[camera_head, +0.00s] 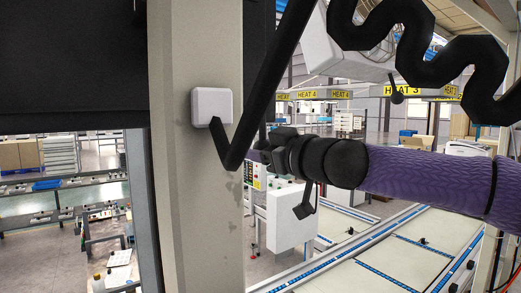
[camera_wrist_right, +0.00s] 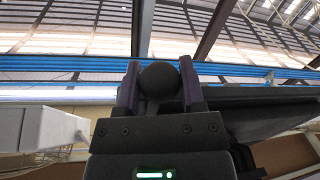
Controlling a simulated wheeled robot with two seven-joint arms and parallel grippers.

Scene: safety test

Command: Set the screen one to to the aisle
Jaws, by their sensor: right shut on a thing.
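My right arm comes in from the right in the head view. Its gripper (camera_head: 264,151) is beside a black bent bar (camera_head: 262,90) that passes in front of the grey post (camera_head: 190,200). In the wrist view the right gripper (camera_wrist_right: 160,82) is shut on a dark round knob (camera_wrist_right: 159,78), held between its two purple fingers. In the head view the knob is too dark and hidden to make out. A large black panel (camera_head: 70,65), perhaps the screen, fills the upper left; I see no number on it. My left gripper is not in view.
A white box (camera_head: 211,105) is fixed to the post, with the bar's lower end against it. A black wavy cord (camera_head: 380,18) hangs at upper right, near a white housing (camera_head: 345,55). Conveyors (camera_head: 385,262) and shelves (camera_head: 60,190) stand farther back.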

